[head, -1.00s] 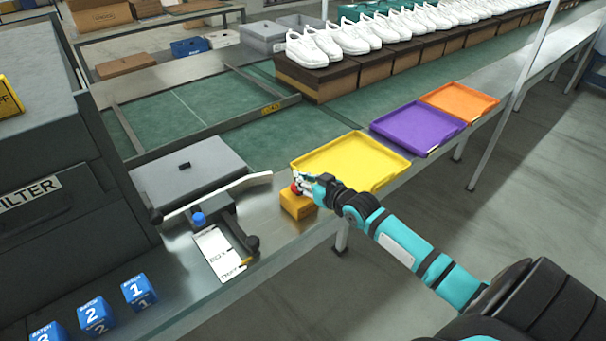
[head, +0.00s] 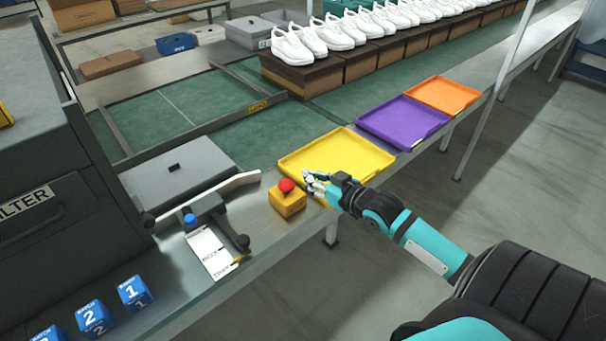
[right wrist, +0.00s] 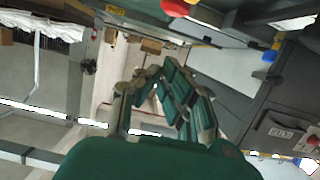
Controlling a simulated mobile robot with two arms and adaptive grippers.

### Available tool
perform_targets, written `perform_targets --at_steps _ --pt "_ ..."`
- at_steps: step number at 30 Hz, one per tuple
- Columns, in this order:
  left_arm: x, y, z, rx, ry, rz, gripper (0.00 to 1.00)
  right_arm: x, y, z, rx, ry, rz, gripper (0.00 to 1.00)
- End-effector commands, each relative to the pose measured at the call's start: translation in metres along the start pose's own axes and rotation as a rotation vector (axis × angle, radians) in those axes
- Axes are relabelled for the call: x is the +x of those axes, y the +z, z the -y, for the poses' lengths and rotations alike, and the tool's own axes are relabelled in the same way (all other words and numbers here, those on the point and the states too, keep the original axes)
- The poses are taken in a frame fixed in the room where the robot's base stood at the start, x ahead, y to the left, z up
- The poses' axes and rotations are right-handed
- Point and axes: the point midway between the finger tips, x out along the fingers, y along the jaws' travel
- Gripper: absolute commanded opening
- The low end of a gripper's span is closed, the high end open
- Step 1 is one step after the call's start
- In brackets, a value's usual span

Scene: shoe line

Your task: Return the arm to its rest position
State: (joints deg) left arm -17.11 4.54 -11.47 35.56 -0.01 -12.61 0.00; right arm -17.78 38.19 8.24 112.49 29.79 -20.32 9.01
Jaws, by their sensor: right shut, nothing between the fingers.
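My right gripper (head: 312,182) is shut and empty. In the head view it appears over the near edge of the yellow tray (head: 352,143), just right of the red push button (head: 287,186) on its yellow box (head: 288,203). The gripper looks apart from the button. In the right wrist view the dark green and grey fingers (right wrist: 160,75) converge in the middle, and the red button (right wrist: 175,8) shows at the top edge. My left gripper is in neither view.
A purple tray (head: 403,122) and an orange tray (head: 442,94) lie farther along the table. A label device (head: 213,222) with a long pale lever stands left of the button. Blue numbered cubes (head: 134,292) lie at the front left. Open floor (head: 520,190) shows at right.

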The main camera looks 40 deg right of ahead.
Motion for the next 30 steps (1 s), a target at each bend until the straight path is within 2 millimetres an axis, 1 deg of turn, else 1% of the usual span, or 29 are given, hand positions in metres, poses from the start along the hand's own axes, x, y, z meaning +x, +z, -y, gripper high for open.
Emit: perform_targets --at_steps 4,19,22,23,26,29,30 --pt "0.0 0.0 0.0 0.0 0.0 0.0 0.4 -0.005 -0.001 0.0 0.0 0.0 -0.001 0.0" --pt "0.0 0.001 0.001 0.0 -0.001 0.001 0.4 -0.005 -0.001 0.0 -0.001 0.0 -0.002 0.0" --pt "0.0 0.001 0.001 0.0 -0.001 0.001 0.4 -0.004 0.005 -0.002 0.002 0.006 0.008 0.0" --pt "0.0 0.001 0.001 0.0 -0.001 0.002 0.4 -0.003 0.011 -0.004 0.004 0.012 0.017 0.0" --pt "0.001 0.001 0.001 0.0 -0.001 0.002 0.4 0.002 0.05 -0.014 0.016 0.046 0.074 0.0" --pt "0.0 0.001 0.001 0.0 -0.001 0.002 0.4 0.004 0.115 -0.025 0.03 0.095 0.173 0.0" --pt "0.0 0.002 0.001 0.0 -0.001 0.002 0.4 0.003 0.145 -0.028 0.034 0.113 0.22 0.0"
